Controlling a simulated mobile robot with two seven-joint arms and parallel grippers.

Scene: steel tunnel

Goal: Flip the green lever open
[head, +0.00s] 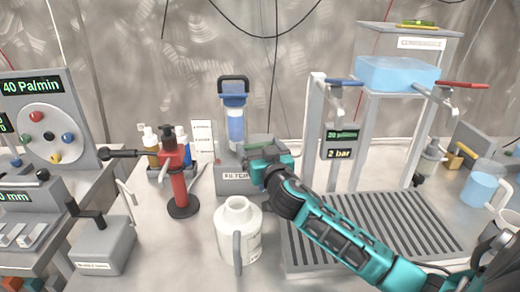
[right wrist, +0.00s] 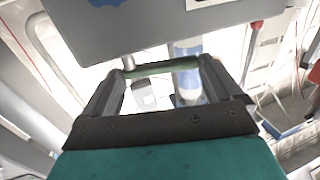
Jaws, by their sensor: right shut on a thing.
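The green lever (right wrist: 160,68) shows in the right wrist view as a green bar lying across between my two fingertips. My right gripper (right wrist: 158,72) is shut on it. In the head view my right gripper (head: 262,156) reaches in from the lower right and sits just right of the blue filter housing (head: 235,125). The grey base labelled FILTER (head: 233,181) is below the housing and partly covered by my gripper. My left gripper is not in view.
A white jug (head: 238,232) stands close below my right gripper. A red stand (head: 180,188) with a black handle is to the left. A slatted drain tray (head: 375,226) lies under my right arm. A frame with a blue lever (head: 345,82) and a red lever (head: 463,85) stands at right.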

